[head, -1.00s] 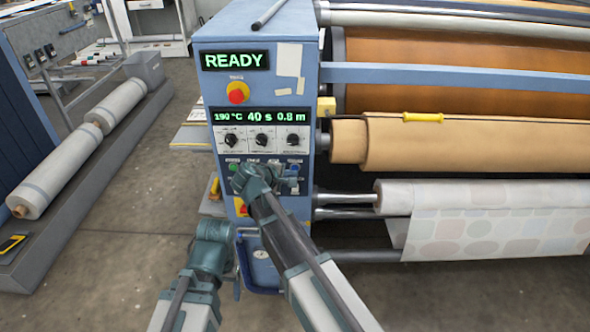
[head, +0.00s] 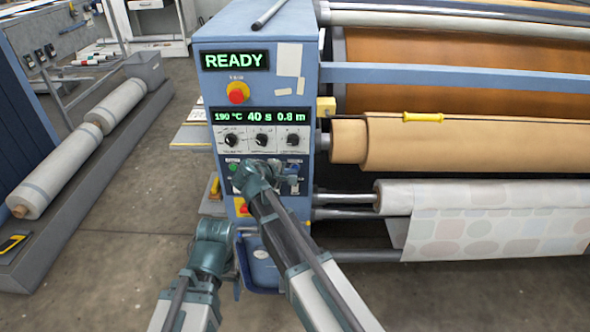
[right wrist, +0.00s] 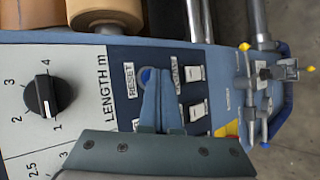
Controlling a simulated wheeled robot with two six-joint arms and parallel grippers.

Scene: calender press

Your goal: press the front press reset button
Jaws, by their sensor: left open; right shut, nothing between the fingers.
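The press control panel (head: 262,135) fronts the blue cabinet under a READY display. In the right wrist view the blue round button (right wrist: 146,76) sits beside the RESET label. My right gripper (right wrist: 160,74) is shut and empty, its fingertips right over the button's edge and partly hiding it. I cannot tell whether they touch it. In the head view my right gripper (head: 287,170) lies across the lower button row and hides part of it. My left gripper (head: 250,231) is open and empty, low in front of the cabinet.
Above the button row are several black knobs, one marked LENGTH m (right wrist: 42,96). White rocker switches (right wrist: 197,84) sit close to the button. A red emergency button (head: 236,93) is higher up.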

